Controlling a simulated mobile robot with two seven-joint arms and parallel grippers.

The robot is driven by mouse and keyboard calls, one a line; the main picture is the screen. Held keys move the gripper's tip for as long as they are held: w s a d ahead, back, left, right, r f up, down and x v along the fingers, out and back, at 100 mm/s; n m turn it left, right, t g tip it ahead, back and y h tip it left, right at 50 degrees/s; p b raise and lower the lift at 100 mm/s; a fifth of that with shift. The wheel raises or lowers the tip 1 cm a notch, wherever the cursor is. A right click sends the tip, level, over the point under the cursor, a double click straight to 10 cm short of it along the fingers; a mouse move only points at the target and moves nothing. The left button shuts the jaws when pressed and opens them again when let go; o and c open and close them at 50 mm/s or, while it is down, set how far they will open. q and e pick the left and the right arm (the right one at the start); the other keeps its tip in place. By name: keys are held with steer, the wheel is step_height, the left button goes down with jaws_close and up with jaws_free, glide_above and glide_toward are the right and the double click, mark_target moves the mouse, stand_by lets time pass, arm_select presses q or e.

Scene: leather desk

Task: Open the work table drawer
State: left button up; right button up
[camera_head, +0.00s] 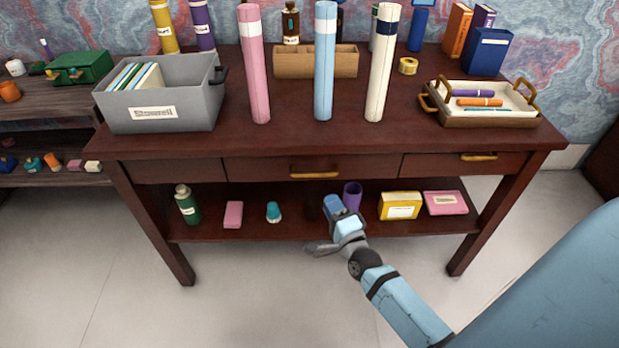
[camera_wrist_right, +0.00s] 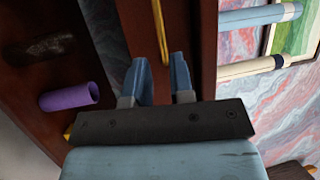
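The dark red-brown work table (camera_head: 330,143) has a middle drawer (camera_head: 255,168) with a brass bar handle (camera_head: 316,173). A right drawer (camera_head: 430,163) has a similar handle (camera_head: 480,156). Both drawer fronts look flush and shut. My right gripper (camera_head: 335,207) is in front of the table, a little below and right of the middle handle. In the right wrist view its two fingers (camera_wrist_right: 158,62) are apart with nothing between them. The yellow handle (camera_wrist_right: 160,28) lies just beyond the fingertips, apart from them. My left gripper is out of view.
The lower shelf (camera_head: 300,226) holds a green bottle (camera_head: 187,206), a purple cup (camera_head: 352,194), a yellow box (camera_head: 400,206) and small items. On top stand a grey bin (camera_head: 160,105), rolled tubes (camera_head: 325,75) and a tray (camera_head: 490,120). The floor in front is clear.

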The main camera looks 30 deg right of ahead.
mark_target(314, 175)
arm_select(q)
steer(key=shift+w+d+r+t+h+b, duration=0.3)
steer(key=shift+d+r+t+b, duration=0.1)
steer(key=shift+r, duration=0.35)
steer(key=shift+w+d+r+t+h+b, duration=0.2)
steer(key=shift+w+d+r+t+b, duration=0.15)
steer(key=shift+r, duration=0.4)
arm_select(e)
steer(key=shift+x, duration=5.15)
jaws_close()
